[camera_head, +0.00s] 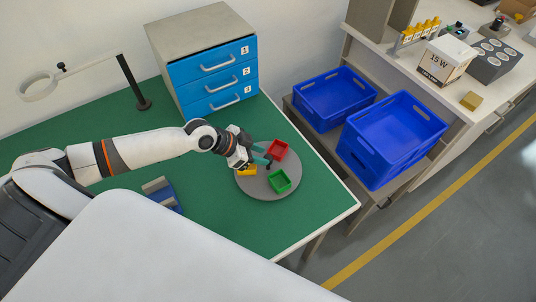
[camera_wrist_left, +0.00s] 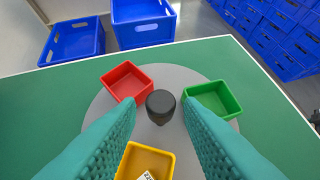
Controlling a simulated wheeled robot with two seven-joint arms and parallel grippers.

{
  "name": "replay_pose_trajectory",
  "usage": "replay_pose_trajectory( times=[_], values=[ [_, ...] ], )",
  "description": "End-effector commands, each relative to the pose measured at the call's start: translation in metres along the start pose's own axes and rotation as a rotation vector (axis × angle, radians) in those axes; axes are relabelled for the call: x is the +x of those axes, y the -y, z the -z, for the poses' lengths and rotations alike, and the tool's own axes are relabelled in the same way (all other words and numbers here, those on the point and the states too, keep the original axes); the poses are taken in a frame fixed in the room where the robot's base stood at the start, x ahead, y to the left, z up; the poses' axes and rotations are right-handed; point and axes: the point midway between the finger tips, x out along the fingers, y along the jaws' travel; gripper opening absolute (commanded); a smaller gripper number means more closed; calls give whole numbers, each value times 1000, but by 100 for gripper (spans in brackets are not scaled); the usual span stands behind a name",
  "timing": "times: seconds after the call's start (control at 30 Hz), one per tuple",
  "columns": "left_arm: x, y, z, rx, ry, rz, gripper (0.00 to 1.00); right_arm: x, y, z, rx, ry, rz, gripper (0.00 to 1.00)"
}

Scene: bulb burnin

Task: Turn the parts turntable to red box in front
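The parts turntable (camera_head: 262,193) is a round grey disc on the green table, carrying three small open boxes. In the head view the red box (camera_head: 278,149) is at the far side, the green box (camera_head: 280,181) at the near right and the yellow box (camera_head: 247,170) at the left. A dark round knob (camera_wrist_left: 160,105) stands at the disc's middle. My left gripper (camera_head: 262,158) is over the turntable. In the left wrist view its teal fingers are spread, with the knob showing between and beyond them; contact cannot be told. My right gripper is not in view.
A blue drawer unit (camera_head: 213,80) stands behind the turntable, and a ring-lamp stand (camera_head: 143,103) at the back left. A blue holder (camera_head: 165,195) lies left of the disc. Blue crates (camera_head: 390,140) stand on a lower bench to the right, beyond the table's edge.

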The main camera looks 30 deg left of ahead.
Motion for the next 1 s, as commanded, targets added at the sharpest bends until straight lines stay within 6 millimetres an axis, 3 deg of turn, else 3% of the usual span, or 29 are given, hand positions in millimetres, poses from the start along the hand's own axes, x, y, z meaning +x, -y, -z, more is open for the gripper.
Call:
replay_pose_trajectory(
  times=[0.23,0.63,0.83,1.0],
  values=[
    [34,0,-1,0,1,0,34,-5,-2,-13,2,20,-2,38],
    [41,0,0,2,0,1,34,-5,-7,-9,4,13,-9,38],
    [41,0,0,1,0,1,1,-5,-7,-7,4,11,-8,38],
    [41,0,0,1,0,1,0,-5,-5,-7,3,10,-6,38]
  ],
)
